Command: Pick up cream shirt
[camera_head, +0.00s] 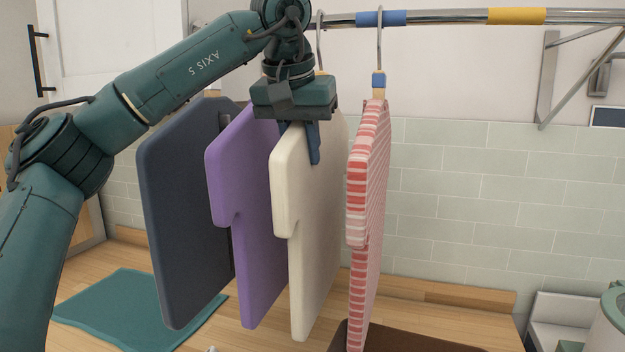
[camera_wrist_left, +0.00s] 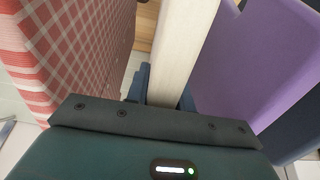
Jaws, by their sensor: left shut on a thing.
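The cream shirt (camera_head: 311,220) hangs upright in the head view, between a purple shirt (camera_head: 243,230) and a red-and-white striped shirt (camera_head: 365,220). My left gripper (camera_head: 304,140) comes down from above onto the upper part of the cream shirt and is shut on it. In the left wrist view the cream shirt (camera_wrist_left: 180,45) runs into the space between the dark fingers, which are mostly hidden behind the gripper body. The purple shirt (camera_wrist_left: 245,60) is on its right there and the striped shirt (camera_wrist_left: 75,50) on its left. My right gripper is not in view.
A metal rail (camera_head: 455,17) with blue and yellow bands runs along the top. A dark blue shirt (camera_head: 185,215) hangs left of the purple one. A teal cloth (camera_head: 110,308) lies on the wooden counter, and a brown object (camera_head: 400,340) stands below the striped shirt.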

